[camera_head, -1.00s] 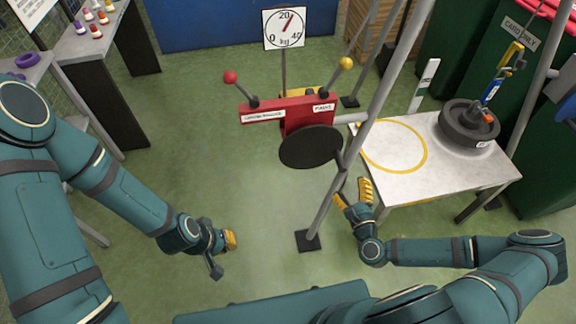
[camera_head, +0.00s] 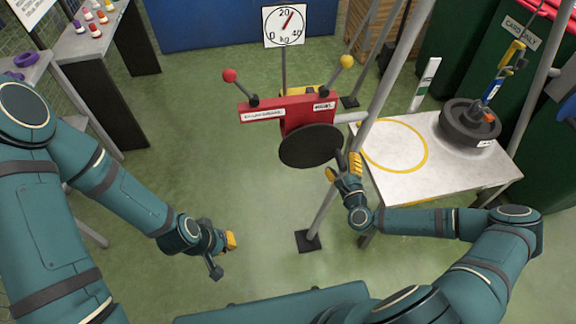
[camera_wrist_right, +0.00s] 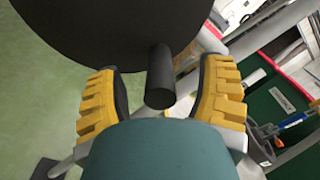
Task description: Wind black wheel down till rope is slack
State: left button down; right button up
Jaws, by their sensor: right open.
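The black wheel (camera_head: 310,146) is mounted on the front of a red winch box (camera_head: 287,109) and fills the top of the right wrist view (camera_wrist_right: 110,28). Its short black handle (camera_wrist_right: 160,76) points down between my right fingers. My right gripper (camera_head: 343,166) is open at the wheel's lower right edge; in the right wrist view its yellow fingers (camera_wrist_right: 160,95) stand on both sides of the handle, apart from it. My left gripper (camera_head: 232,240) hangs low at the left, away from the wheel; its jaw opening is too small to tell. I cannot make out the rope clearly.
A dial (camera_head: 284,27) stands behind the winch, its needle just past 20. A black weight (camera_head: 469,123) sits on the white table (camera_head: 455,180) beside a yellow ring. A grey post (camera_head: 325,200) rises close to my right gripper.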

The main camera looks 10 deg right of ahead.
grip_shut()
jog(key=shift+r, duration=0.1)
jog(key=shift+d+r+n+p, duration=0.25)
jog(key=shift+r+n+p, duration=0.7)
jog(key=shift+n, duration=0.25)
jog(key=shift+w+r, duration=0.1)
jog(key=shift+r+n+p, duration=0.85)
jog(key=shift+r+n, duration=0.05)
jog(key=shift+n, duration=0.3)
